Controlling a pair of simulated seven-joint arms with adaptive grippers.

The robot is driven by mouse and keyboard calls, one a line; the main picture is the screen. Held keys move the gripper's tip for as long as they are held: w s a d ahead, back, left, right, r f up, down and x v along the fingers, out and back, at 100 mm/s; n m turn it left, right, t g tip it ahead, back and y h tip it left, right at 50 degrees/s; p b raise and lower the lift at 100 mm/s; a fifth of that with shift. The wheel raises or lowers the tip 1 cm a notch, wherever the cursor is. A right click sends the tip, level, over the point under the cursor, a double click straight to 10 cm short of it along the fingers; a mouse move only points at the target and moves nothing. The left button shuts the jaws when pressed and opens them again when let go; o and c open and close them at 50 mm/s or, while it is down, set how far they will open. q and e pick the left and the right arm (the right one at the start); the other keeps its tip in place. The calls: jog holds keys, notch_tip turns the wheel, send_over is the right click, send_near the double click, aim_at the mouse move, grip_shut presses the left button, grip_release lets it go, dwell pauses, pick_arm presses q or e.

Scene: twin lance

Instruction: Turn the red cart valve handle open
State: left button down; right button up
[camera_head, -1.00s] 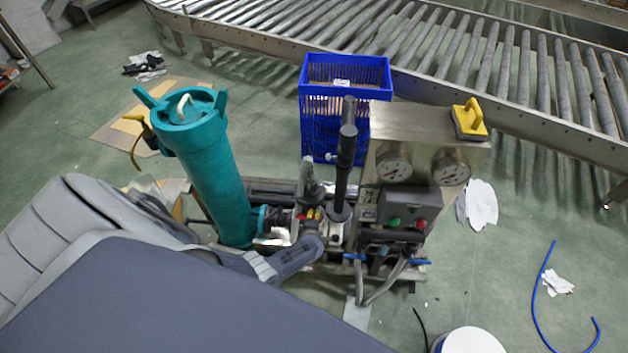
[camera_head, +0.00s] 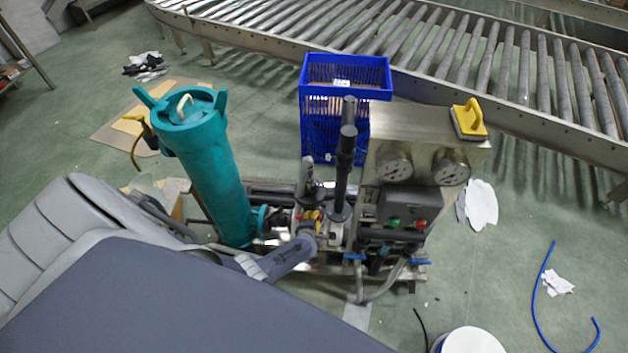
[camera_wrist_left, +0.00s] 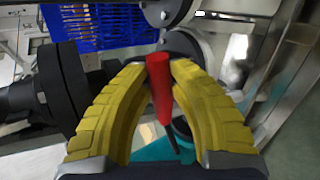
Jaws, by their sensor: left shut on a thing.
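The red valve handle (camera_wrist_left: 160,88) stands upright between the two yellow fingers of my left gripper (camera_wrist_left: 161,70) in the left wrist view. The gripper is shut on it, near the fingertips, with the handle's narrow end pointing down toward the palm. In the head view my left gripper (camera_head: 308,216) shows as small yellow and red patches low on the cart, between the teal cylinder (camera_head: 207,165) and the black upright pipe (camera_head: 345,155). My forearm and wrist partly hide the handle there. My right gripper is not in view.
The cart carries a steel panel with two gauges (camera_head: 450,167), a yellow handle block (camera_head: 470,118) and a black button box (camera_head: 405,207). A blue crate (camera_head: 345,75) stands behind it, before a roller conveyor (camera_head: 480,60). Blue hose (camera_head: 541,300) and paper lie on the floor at right.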

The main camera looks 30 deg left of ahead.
pick_arm(q)
jog(key=shift+s+a+r+n+t+h, duration=0.1)
jog(key=shift+a+r+n+t+h, duration=0.1)
jog(key=shift+n+t+h, duration=0.3)
jog(key=shift+a+r+n+t+h, duration=0.2)
jog(key=shift+n+t+h, duration=0.1)
jog(key=shift+n+h, duration=0.35)
jog(key=shift+n, duration=0.35)
jog(key=c, duration=1.5)
grip_release()
jog(key=shift+v, duration=6.05)
jog(key=shift+s+a+f, duration=0.15)
jog(key=shift+s+f, duration=0.05)
